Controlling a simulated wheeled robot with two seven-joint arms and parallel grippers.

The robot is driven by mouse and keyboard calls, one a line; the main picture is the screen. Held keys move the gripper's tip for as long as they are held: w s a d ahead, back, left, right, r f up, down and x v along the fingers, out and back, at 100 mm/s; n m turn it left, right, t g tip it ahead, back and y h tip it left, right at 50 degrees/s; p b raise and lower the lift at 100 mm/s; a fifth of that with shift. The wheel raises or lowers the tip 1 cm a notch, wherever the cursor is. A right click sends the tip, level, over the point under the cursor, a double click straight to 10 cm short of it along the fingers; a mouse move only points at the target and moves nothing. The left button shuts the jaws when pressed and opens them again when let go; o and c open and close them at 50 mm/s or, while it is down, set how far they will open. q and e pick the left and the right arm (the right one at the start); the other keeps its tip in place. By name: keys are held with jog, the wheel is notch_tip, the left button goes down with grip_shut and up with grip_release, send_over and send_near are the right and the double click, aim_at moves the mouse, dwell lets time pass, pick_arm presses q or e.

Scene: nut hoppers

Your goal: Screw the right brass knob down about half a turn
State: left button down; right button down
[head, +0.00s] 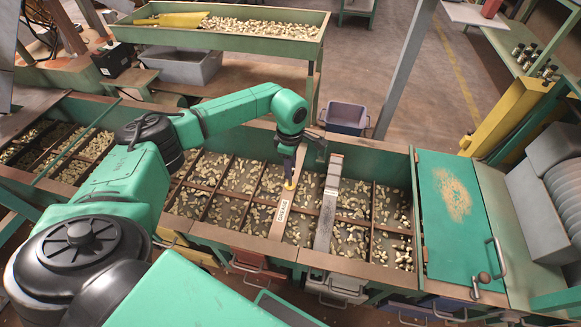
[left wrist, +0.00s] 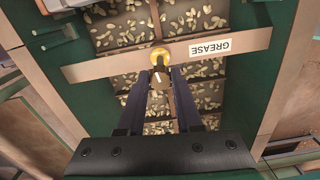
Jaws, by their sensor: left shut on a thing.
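A brass knob (head: 289,186) sits on a flat bar (head: 281,214) with a white GREASE label, laid across the nut hopper. In the left wrist view the round brass part (left wrist: 160,56) shows just beyond my fingertips, with a brown piece bearing a white line between them. My left gripper (head: 293,178) points down at the knob. In the left wrist view its dark fingers (left wrist: 162,74) are shut on the knob, partly hiding it. I see no second brass knob, and my right gripper is not in view.
A grey metal bar (head: 328,205) crosses the hopper close to the right of the knob. Divided compartments of nuts lie around. A green lid (head: 456,215) is at the right, and a blue-grey bin (head: 346,119) stands behind the hopper.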

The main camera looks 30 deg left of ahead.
pick_arm(q)
jog(key=shift+m, duration=0.9)
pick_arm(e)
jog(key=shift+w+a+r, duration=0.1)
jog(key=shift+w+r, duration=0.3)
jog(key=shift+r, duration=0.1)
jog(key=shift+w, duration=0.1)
pick_arm(q)
jog(key=c, duration=0.6)
grip_release()
jog(key=shift+r, duration=0.1)
jog(key=shift+r, duration=0.35)
notch_tip(320, 180, up, 14)
jog(key=shift+f+p, duration=0.15)
jog(key=shift+p, duration=0.7)
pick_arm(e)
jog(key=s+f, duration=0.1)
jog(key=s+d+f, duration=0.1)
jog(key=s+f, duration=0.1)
